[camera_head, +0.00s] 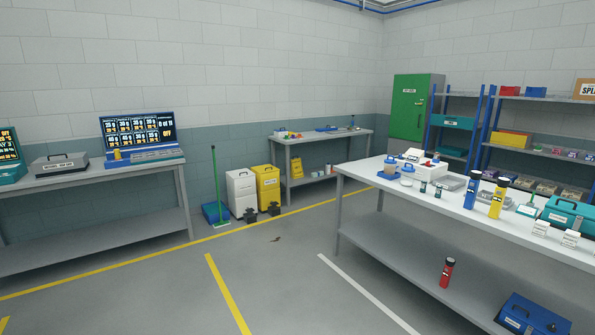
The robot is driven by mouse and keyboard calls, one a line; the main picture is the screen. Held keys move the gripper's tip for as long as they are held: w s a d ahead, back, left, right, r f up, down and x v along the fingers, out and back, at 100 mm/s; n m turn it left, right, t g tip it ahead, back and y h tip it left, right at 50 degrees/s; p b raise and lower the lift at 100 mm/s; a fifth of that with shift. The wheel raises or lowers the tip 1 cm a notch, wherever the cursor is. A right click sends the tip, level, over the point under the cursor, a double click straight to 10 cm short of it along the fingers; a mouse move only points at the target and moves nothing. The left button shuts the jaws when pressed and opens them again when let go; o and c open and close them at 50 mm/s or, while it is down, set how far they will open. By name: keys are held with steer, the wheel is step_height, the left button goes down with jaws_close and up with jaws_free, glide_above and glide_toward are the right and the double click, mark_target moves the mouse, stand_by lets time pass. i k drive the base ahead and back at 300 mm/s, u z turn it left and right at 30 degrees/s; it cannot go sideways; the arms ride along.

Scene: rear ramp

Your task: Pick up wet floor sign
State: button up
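A small yellow upright panel with dark markings, which looks like the wet floor sign (297,168), stands at the left end of the lower shelf of the back table (332,136). It is just right of a yellow pedal bin (268,182). It is far off and too small to read. My gripper is not in view.
A white bin (241,189), a green broom (216,180) and a blue dustpan or bucket (213,214) stand left of the yellow bin. A long workbench (385,203) fills the right, another bench (95,180) the left. A small dark scrap (275,239) lies on the otherwise open floor between.

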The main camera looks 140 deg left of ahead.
mark_target(296, 172)
steer(key=u, duration=4.5)
steer(key=i, duration=8.6)
steer(key=z, duration=1.45)
